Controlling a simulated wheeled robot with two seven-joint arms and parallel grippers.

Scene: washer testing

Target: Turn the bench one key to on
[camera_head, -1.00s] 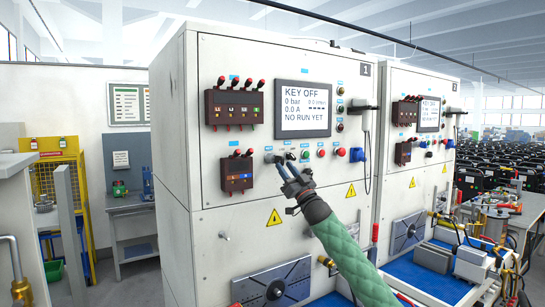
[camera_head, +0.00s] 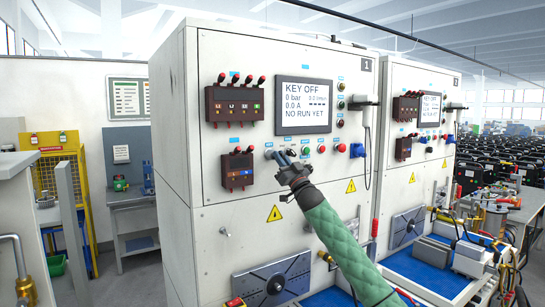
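Bench one (camera_head: 340,200) is the tall white cabinet marked 1 in the middle of the view. Its screen (camera_head: 304,105) reads KEY OFF, 0 bar, 0.0 A and NO RUN YET. A row of small controls, with a green button (camera_head: 305,154) and red buttons, runs below the screen. My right gripper (camera_head: 279,156) is at the left part of this row, its fingertips close to or against the panel. The fingers cover the spot there, so I cannot make out the key or whether they hold it. My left gripper is out of view.
Brown terminal blocks with red-topped plugs (camera_head: 235,104) stick out left of the screen. A blue connector (camera_head: 357,151) and a hanging cable are to the right. A second cabinet (camera_head: 420,185) stands beside bench one. A metal plate (camera_head: 272,281) is mounted low on the front.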

